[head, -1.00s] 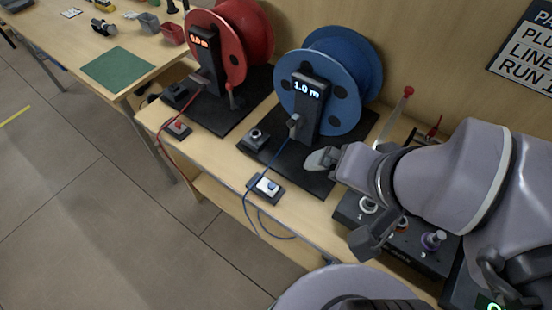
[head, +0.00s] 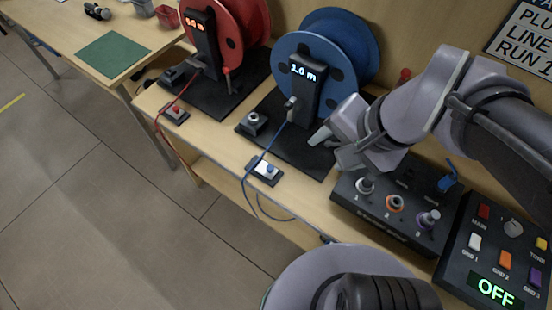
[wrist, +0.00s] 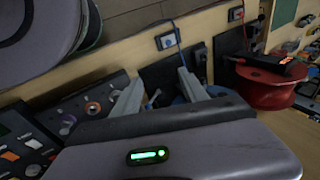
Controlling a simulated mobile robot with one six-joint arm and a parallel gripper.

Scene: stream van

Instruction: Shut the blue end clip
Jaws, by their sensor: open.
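The blue end clip (head: 264,171) is a small white block with a blue knob on a dark base, near the front edge of the bench. A blue cable (head: 255,165) runs from the blue reel (head: 338,72) to the clip, and a loop hangs below the bench edge. Whether the clip is open or shut is too small to tell. The clip also shows in the wrist view (wrist: 166,41), beyond the fingers. My gripper (wrist: 160,78) is open and empty. In the head view my gripper (head: 326,132) is right of the clip and apart from it.
The blue reel's post reads 1.0 m. A red reel (head: 230,35) with a red cable and a similar red clip (head: 176,113) stands to the left. A knob box (head: 390,215) and a switch panel reading OFF (head: 500,255) lie at the right. Floor left of the bench is clear.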

